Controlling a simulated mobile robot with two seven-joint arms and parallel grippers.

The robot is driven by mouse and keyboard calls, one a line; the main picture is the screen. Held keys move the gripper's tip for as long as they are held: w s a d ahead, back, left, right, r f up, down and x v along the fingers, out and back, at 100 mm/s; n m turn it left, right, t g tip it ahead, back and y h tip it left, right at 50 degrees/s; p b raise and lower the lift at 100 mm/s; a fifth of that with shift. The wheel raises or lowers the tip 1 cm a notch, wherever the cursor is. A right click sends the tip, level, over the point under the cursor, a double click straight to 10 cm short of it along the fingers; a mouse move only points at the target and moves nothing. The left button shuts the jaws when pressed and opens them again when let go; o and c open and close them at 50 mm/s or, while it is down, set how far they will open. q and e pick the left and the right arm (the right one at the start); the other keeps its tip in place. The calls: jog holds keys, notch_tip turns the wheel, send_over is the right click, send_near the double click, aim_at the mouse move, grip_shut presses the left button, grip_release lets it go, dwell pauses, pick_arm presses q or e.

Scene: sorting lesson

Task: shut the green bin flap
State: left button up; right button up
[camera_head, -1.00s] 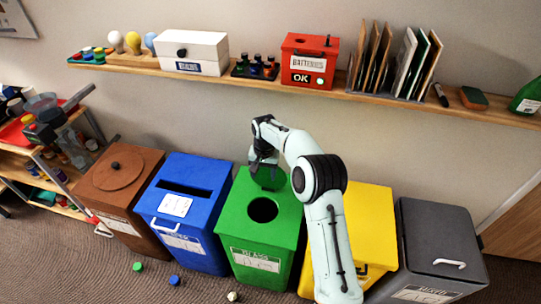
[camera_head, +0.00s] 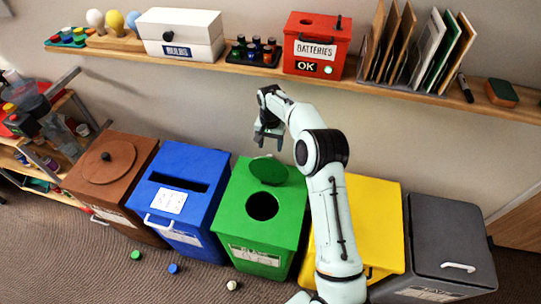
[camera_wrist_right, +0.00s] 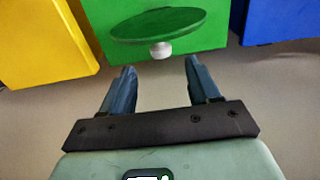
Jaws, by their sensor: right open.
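The green bin (camera_head: 233,215) stands in the middle of the row, with a round dark hole (camera_head: 262,206) in its top. Its round green flap (camera_head: 268,170) is open, tilted up behind the hole. In the right wrist view the flap (camera_wrist_right: 158,24) has a white knob (camera_wrist_right: 161,50) on the side facing the gripper. My right gripper (camera_head: 268,141) is open and empty, above and behind the flap, apart from it. In the right wrist view the knob lies just beyond the gap between the fingertips (camera_wrist_right: 160,68). My left gripper is not in view.
A blue bin (camera_head: 150,190) and a brown bin (camera_head: 110,195) stand left of it; a yellow bin (camera_head: 375,220) and a grey bin (camera_head: 440,225) stand right. A wall shelf (camera_head: 385,88) holding several things runs above. Small caps and a white ball lie on the floor.

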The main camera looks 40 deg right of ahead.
aim_at(270, 155)
notch_tip(270, 155, down, 7)
jog(key=shift+w+f, duration=0.1)
dwell(0.3)
grip_shut()
